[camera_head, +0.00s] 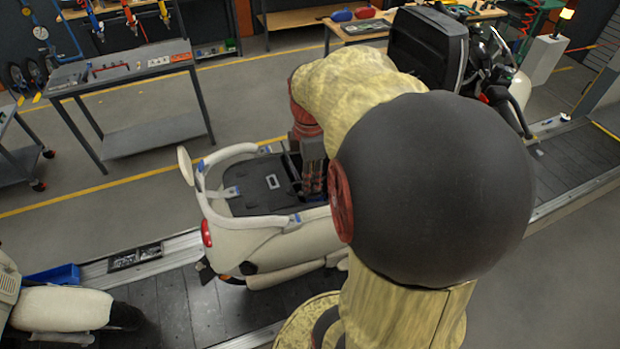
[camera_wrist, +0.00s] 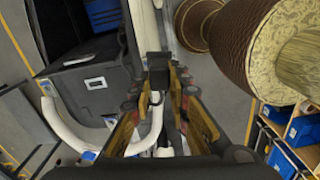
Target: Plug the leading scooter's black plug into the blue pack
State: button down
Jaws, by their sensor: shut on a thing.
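In the wrist view my gripper (camera_wrist: 160,92) is shut on a small black block, apparently the black plug (camera_wrist: 157,66), between its fingertips. In the head view my gripper (camera_head: 313,176) hangs over the right part of the open dark bay of a cream scooter (camera_head: 270,243), and the plug cannot be made out there. The bay's dark panel (camera_head: 258,190) has a pale-framed rectangle, also seen in the wrist view (camera_wrist: 96,83). I cannot identify the blue pack or its socket with certainty; blue shapes (camera_wrist: 104,14) show at the wrist view's top.
The scooter stands on a dark slat conveyor (camera_head: 175,308). Another cream scooter (camera_head: 60,310) is at the left, and one with a black box (camera_head: 428,45) at the upper right. A grey bench (camera_head: 125,72) stands behind. My arm covers much of the centre.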

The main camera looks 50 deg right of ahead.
jog(key=shift+n, duration=0.9)
jog(key=shift+d, duration=0.1)
jog(key=w+d+p, duration=0.3)
jog(key=d+p, duration=0.2)
jog(key=d, duration=1.2)
jog(key=w+d+p, duration=0.4)
jog(key=d+p, duration=0.1)
jog(key=d, duration=1.3)
jog(key=shift+d+f, duration=0.2)
jog(key=shift+f, duration=0.05)
notch_tip(320, 180, down, 39)
jog(key=b, duration=2)
jog(key=shift+r+b, duration=0.2)
jog(key=shift+b, duration=0.1)
